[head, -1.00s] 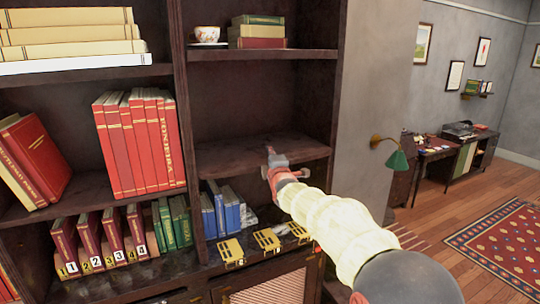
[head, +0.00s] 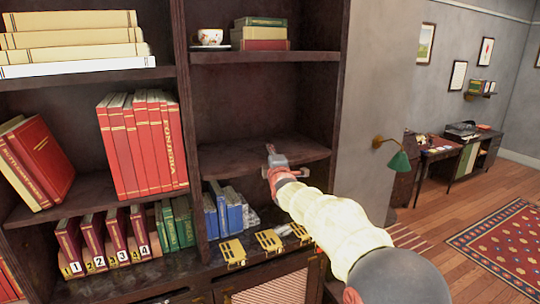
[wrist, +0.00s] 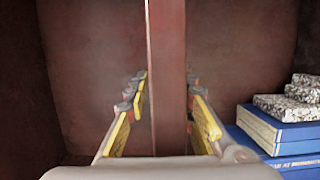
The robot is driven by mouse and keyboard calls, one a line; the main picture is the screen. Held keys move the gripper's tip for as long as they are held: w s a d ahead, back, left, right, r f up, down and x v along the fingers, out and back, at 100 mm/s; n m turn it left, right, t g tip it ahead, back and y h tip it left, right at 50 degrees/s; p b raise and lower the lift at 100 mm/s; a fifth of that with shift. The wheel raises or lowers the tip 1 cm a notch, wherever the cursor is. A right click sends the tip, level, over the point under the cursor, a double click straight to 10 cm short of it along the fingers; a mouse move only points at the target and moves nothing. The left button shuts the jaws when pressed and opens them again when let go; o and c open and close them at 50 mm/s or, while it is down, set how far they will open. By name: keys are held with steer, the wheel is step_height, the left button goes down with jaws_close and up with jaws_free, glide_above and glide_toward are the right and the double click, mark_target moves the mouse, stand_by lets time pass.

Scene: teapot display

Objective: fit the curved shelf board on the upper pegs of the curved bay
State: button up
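The curved shelf board (head: 235,155) is dark brown and lies about level across the curved bay, above the blue books, in the head view. Its left end meets the dark upright. My gripper (head: 271,157) is at the board's front edge, right of its middle. In the wrist view the board (wrist: 167,70) is an upright reddish strip between the two yellow-padded fingers of my gripper (wrist: 167,100). The fingers are open around it, with a narrow gap at each side. The pegs are hidden, so I cannot tell whether the board rests on them.
Blue books (head: 228,210) stand below the board; they also show in the wrist view (wrist: 280,130). A cup (head: 210,37) and stacked books (head: 260,35) stand on the shelf above.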

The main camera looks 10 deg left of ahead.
steer(key=shift+o, duration=1.3)
steer(key=shift+r, duration=0.1)
steer(key=shift+f, duration=0.4)
steer(key=shift+s+d+r, duration=0.15)
steer(key=shift+s+d, duration=0.05)
steer(key=shift+s, duration=0.25)
steer(key=v, duration=1.1)
steer(key=shift+r, duration=0.15)
steer(key=shift+d, duration=0.1)
